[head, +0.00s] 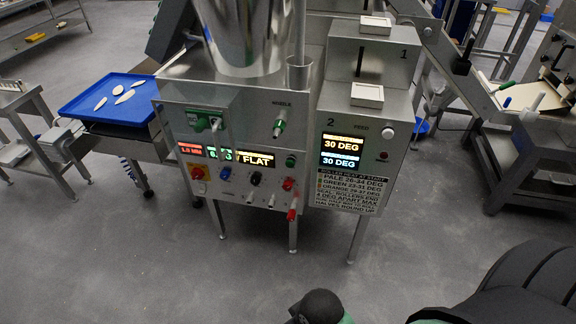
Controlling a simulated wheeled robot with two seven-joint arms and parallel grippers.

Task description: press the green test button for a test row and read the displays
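A steel machine stands in the middle of the head view. Its front panel (240,185) carries a round green button (291,160); I cannot read a test label on it. A red display (190,148) seems to read 1.5 MM. A green display (220,155) is partly covered by a handle, its text unclear. A yellow display (255,160) ends in "FLAT". On the right-hand box, marked 2, a two-line screen (342,151) reads 30 DEG in yellow above and 30 DEG in blue below. Neither gripper shows.
A blue tray (78,108) with several pale flat pieces sits left of the machine. The panel has a red-and-yellow switch (198,173), a blue knob (225,173) and red-tipped levers. A printed heat label (350,188) sits below the screen. The floor in front is clear.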

